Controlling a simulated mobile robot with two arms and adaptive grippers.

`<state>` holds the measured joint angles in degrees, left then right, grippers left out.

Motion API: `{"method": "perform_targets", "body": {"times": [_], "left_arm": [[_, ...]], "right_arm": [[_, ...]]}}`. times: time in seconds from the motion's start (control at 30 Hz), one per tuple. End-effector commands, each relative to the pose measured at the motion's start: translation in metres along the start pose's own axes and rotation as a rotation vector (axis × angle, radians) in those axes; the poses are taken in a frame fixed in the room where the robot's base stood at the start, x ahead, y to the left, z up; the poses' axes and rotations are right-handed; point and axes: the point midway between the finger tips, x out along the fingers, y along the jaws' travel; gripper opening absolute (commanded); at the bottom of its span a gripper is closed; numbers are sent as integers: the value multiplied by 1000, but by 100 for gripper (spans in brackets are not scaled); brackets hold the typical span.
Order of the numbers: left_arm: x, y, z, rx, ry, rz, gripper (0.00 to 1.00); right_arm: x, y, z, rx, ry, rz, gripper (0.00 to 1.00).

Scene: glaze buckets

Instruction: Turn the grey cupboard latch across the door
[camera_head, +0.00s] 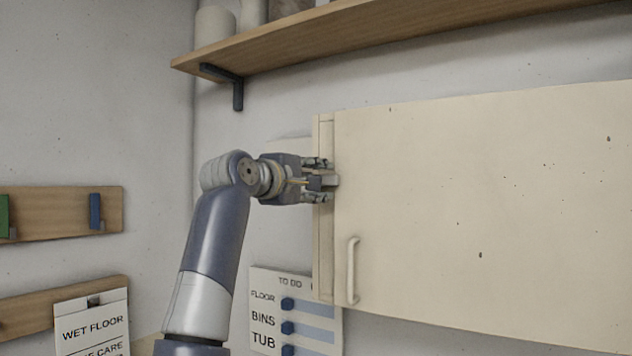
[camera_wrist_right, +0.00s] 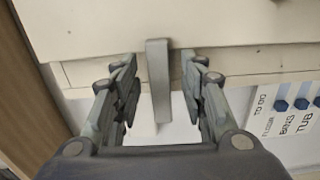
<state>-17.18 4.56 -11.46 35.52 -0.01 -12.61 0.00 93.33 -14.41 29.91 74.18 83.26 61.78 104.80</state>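The grey latch (camera_wrist_right: 158,85) is a short flat bar at the left edge of the cream cupboard door (camera_head: 470,210). In the right wrist view its long side runs across the seam between door and side frame, with one end over the door face. My right gripper (camera_head: 322,180) is at the latch, with one finger above it and one below in the head view. In the right wrist view the gripper (camera_wrist_right: 160,75) is open, with visible gaps between each finger and the latch. The fingers partly hide the latch in the head view. My left gripper is not in view.
A white door handle (camera_head: 352,270) stands below the gripper. A wooden shelf (camera_head: 400,35) with a dark bracket (camera_head: 237,92) is above. A to-do board (camera_head: 318,335) hangs below the cupboard's left side. Wooden rails (camera_head: 65,222) are on the left wall.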

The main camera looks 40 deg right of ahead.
Motion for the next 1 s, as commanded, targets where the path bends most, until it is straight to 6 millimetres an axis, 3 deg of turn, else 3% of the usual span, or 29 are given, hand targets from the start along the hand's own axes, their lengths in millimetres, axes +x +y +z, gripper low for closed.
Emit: {"method": "perform_targets", "body": {"times": [0.27, 0.63, 1.0], "left_arm": [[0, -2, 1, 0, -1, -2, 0], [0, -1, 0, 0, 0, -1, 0], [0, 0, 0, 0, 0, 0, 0]], "right_arm": [[-17, 1, -1, -1, 3, 3, 39], [-95, 0, 0, 0, 2, 1, 39], [-120, 0, 0, 0, 0, 0, 39]]}}
